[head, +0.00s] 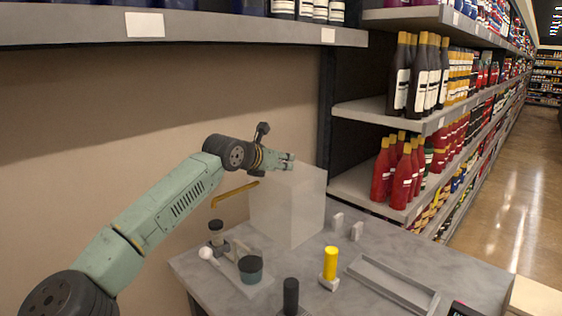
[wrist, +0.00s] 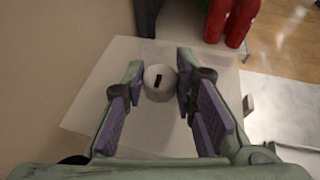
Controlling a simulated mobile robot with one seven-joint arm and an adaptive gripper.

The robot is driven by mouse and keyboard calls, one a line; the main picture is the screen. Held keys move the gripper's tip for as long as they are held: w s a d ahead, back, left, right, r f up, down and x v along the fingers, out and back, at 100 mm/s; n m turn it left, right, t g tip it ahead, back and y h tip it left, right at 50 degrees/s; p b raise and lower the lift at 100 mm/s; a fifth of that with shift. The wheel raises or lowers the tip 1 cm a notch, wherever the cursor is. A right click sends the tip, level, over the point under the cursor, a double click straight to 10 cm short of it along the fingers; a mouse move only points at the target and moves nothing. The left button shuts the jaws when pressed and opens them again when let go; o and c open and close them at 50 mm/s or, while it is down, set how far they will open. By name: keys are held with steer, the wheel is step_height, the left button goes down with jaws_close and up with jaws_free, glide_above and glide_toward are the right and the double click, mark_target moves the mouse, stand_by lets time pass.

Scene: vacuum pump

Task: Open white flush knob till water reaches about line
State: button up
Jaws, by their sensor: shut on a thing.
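The white flush knob (wrist: 160,92) is a small round cap with a dark slot mark, on top of the translucent tank (head: 275,212). My gripper (wrist: 161,72) is over the tank top, with its two purple-padded fingers on either side of the knob, shut on it. In the head view my gripper (head: 289,162) is at the upper edge of the tank, and the knob cannot be made out there. The tank top also shows in the wrist view (wrist: 100,85). The tank looks evenly pale; I cannot make out a water level or a line.
The grey table (head: 335,270) holds a yellow cylinder (head: 330,263), a black cylinder (head: 291,296), a dark teal round part (head: 250,268) and an empty rectangular tray (head: 395,290). A yellow bar (head: 235,194) is left of the tank. Shelves with red bottles (head: 381,172) stand behind right.

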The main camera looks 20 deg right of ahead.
jaws_close()
steer(key=shift+f+b, duration=0.15)
steer(key=shift+b, duration=0.35)
